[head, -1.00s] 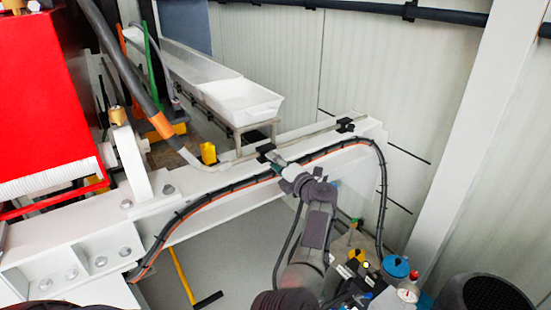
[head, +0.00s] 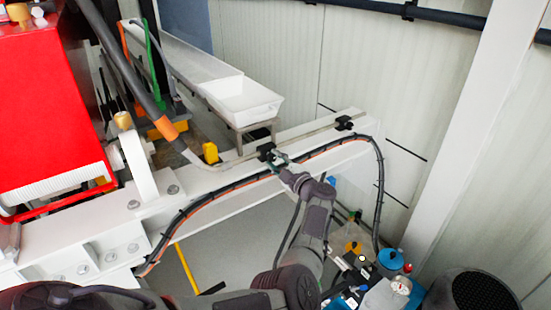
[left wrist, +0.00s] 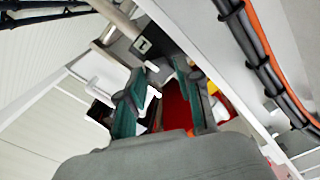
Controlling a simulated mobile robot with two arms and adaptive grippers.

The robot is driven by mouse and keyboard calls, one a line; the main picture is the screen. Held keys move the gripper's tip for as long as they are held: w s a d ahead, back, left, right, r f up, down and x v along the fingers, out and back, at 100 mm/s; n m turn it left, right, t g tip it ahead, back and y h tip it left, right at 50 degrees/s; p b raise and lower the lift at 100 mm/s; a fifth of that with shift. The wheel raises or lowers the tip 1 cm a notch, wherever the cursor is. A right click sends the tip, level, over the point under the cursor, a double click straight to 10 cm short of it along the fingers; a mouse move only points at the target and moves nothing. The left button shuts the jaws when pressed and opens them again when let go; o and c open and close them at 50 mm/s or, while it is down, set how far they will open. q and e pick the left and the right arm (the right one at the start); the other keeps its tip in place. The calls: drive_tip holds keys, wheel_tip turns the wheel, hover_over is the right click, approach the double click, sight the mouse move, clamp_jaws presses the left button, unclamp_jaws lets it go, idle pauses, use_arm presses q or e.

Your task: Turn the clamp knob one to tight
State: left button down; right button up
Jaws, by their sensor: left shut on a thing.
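A black clamp (head: 266,152) sits on top of the white beam (head: 225,208), around a thin pipe. My left gripper (head: 279,159) is at this clamp, its fingertips against its near side. In the left wrist view the teal-padded fingers (left wrist: 163,72) reach up to the dark clamp block (left wrist: 147,42), one finger on each side of a narrow gap. I cannot read the knob's angle. A second black clamp (head: 343,123) sits further right on the beam. My right gripper is not in view.
A black cable bundle with an orange line (head: 215,196) runs along the beam close to my left gripper. A white tray (head: 250,104) stands behind the beam. A red machine (head: 45,110) is at left. Bottles and equipment (head: 389,262) stand below the beam's right end.

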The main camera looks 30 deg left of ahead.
use_arm(q)
drive_tip(key=shift+r+m, duration=0.1)
drive_tip(key=shift+m, duration=0.4)
drive_tip(key=c, duration=0.8)
unclamp_jaws()
drive_tip(key=shift+w, duration=0.1)
drive_tip(key=shift+o, duration=0.2)
